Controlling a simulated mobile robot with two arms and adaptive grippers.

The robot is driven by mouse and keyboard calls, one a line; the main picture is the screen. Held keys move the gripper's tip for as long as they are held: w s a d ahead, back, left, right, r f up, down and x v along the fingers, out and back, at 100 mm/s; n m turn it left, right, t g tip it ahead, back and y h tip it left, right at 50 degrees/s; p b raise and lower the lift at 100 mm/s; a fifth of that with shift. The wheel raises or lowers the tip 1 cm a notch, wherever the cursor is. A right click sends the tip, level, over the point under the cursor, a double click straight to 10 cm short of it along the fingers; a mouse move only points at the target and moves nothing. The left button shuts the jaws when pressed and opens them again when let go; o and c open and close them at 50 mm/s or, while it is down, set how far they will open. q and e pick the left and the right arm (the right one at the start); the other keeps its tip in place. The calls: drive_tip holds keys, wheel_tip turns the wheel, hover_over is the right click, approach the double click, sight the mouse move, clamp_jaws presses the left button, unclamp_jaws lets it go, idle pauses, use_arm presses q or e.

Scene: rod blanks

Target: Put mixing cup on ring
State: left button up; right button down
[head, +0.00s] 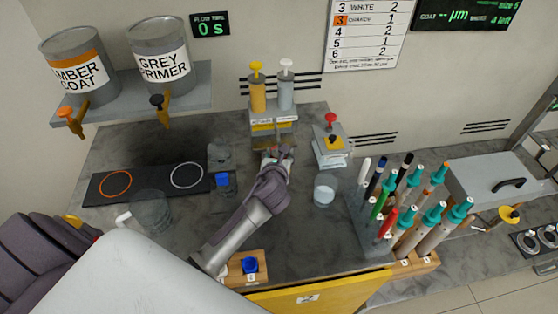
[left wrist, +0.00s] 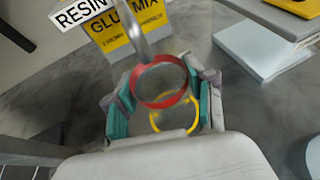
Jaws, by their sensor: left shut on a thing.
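My left gripper (head: 276,150) reaches in front of the resin and glue dispenser. In the left wrist view its teal-padded fingers (left wrist: 160,100) are shut on a see-through cup with a red rim (left wrist: 162,102), which I take for the mixing cup. The cup is right below the dispenser's metal spout (left wrist: 140,45). A yellow ring (left wrist: 175,115) shows through or beneath the cup; I cannot tell which. In the head view the cup is hard to make out at the gripper. A black pad (head: 145,182) at the left bears an orange ring (head: 116,184) and a white ring (head: 187,175).
Clear vessels (head: 150,210) stand by the pad, and a glass (head: 325,190) stands right of my arm. A rack of pens and teal-capped tools (head: 362,225) is at the right. A wooden block (head: 240,277) with a blue piece is in front. Paint cans (head: 80,70) stand on a shelf.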

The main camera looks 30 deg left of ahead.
use_arm(q)
drive_tip(key=shift+f, duration=1.5)
drive_tip(key=shift+s, duration=0.1)
drive_tip(key=shift+f, duration=0.15)
drive_tip(key=o, duration=0.8)
drive_tip(key=v, duration=1.2)
